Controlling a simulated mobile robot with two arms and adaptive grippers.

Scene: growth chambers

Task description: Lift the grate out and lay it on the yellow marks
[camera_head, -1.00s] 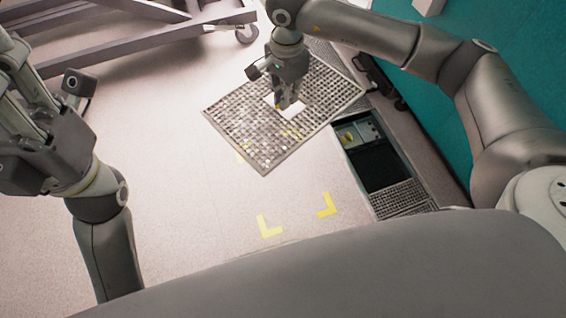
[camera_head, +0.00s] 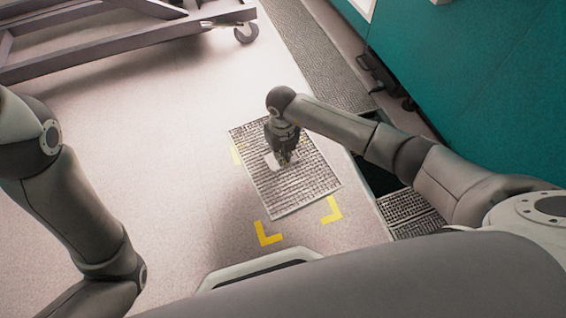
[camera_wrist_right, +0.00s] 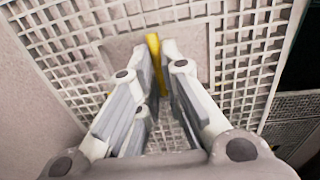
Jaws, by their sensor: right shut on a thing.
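The metal grate (camera_head: 300,188) is a grey mesh panel with a pale plate in its middle. My right gripper (camera_head: 284,160) is over that plate, shut on a yellow part (camera_wrist_right: 154,50) of the grate that shows between the fingers in the wrist view. The grate lies over the area of the yellow marks, at or just above the floor; I cannot tell whether it touches. Two yellow corner marks (camera_head: 268,234) (camera_head: 333,210) show at its near edge, and part of another (camera_head: 236,154) at its left. My left gripper is out of view.
The dark floor opening (camera_head: 378,180) is partly hidden behind my right arm, with grating (camera_head: 405,205) at its near end. More grating (camera_head: 315,60) runs along the teal cabinet (camera_head: 480,90). A wheeled frame (camera_head: 120,35) stands at the upper left. The floor to the left is clear.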

